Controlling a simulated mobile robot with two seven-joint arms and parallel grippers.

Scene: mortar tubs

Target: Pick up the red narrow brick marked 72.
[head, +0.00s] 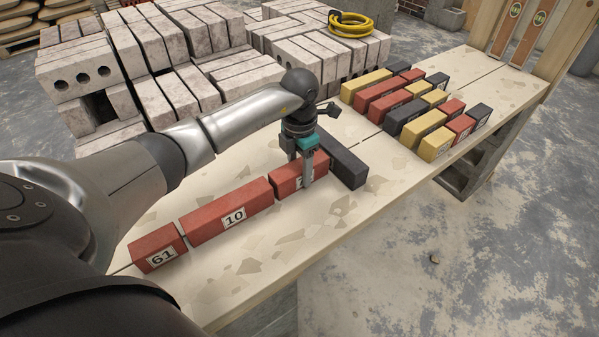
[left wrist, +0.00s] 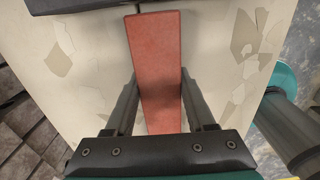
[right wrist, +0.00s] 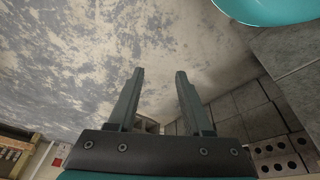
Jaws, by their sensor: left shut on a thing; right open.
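A red brick (head: 284,184) stands at the right end of a row of red bricks on the plank table. The finger of my left gripper (head: 300,171) covers most of its label, so I cannot read the number. My left gripper is shut on this brick from above, a finger on either side. In the left wrist view the brick (left wrist: 158,70) runs lengthwise between the fingers. It appears to rest on the table. My right gripper (right wrist: 160,76) shows in the right wrist view, open and empty, away from the bricks.
Red bricks marked 10 (head: 232,214) and 61 (head: 157,248) continue the row to the left. A dark brick (head: 343,163) lies crosswise close to the held brick's right end. Several yellow, red and dark bricks stand farther right. Grey block stacks (head: 180,60) are behind.

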